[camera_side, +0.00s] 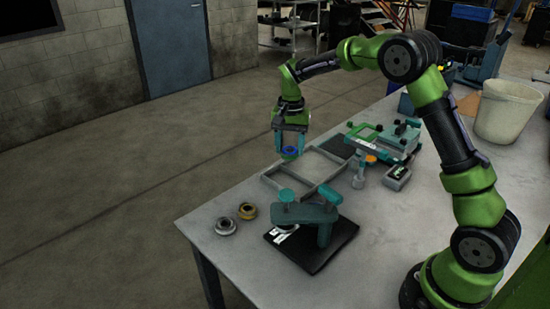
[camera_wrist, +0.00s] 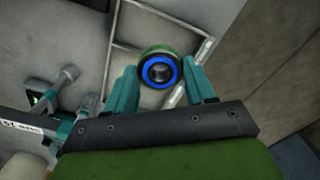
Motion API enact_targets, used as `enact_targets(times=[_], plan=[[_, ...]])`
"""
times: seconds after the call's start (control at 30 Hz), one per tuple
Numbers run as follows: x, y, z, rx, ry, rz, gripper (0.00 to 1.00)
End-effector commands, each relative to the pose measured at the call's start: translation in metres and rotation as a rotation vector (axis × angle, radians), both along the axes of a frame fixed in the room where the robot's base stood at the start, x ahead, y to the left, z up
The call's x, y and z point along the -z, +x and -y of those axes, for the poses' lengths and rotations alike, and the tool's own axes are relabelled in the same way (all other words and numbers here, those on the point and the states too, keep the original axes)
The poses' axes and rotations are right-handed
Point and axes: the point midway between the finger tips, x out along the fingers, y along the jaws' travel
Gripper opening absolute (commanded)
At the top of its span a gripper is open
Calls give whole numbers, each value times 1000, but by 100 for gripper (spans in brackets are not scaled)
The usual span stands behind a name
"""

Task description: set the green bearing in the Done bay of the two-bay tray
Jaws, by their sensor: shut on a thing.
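My gripper (camera_side: 291,142) is shut on the green bearing (camera_wrist: 160,64), a ring with a green outer band and a blue inner face around a dark bore. The bearing also shows low between the fingers in the side view (camera_side: 291,151). It is held above the far left part of the two-bay tray (camera_side: 299,177), apart from the tabletop. The tray is a grey open frame with a divider; its rim also shows behind the bearing in the wrist view (camera_wrist: 152,12). I cannot read which bay is Done.
A teal press (camera_side: 305,213) stands on a black mat in front of the tray. A green fixture (camera_side: 385,142) and a small meter (camera_side: 397,176) are to the right. Both bays look empty.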

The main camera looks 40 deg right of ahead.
Motion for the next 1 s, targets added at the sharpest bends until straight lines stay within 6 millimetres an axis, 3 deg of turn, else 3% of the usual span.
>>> enact_targets(times=[0.27, 0.8, 1.0], plan=[[12, -2, -1, 55, 6, -9, 19], [74, -2, -2, 51, 6, -9, 19], [88, -2, -1, 50, 5, -7, 19]])
